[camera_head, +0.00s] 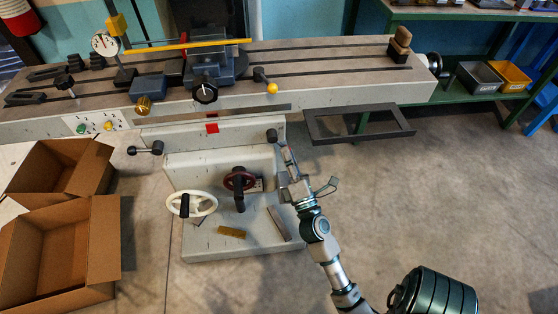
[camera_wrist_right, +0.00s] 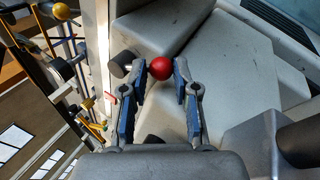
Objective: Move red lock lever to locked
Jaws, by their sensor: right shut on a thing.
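The lock lever's red ball knob (camera_wrist_right: 161,68) sits between the two blue-lined fingertips of my right gripper (camera_wrist_right: 160,72) in the right wrist view. The gripper is shut on it. The lever's dark round hub (camera_wrist_right: 121,65) shows just left of the fingers. In the head view, my right gripper (camera_head: 287,152) reaches up to the right end of the machine's grey front block, just below the dark hub (camera_head: 272,135). The red knob is hidden there by the gripper. The lever's arm is mostly hidden. My left gripper is not in view.
A dark rectangular frame (camera_head: 360,125) juts out right of the gripper. A red handwheel (camera_head: 239,180) and a white handwheel (camera_head: 191,205) stand lower left. A yellow-knobbed lever (camera_head: 271,87) is above. Cardboard boxes (camera_head: 105,240) are at left. The floor at right is clear.

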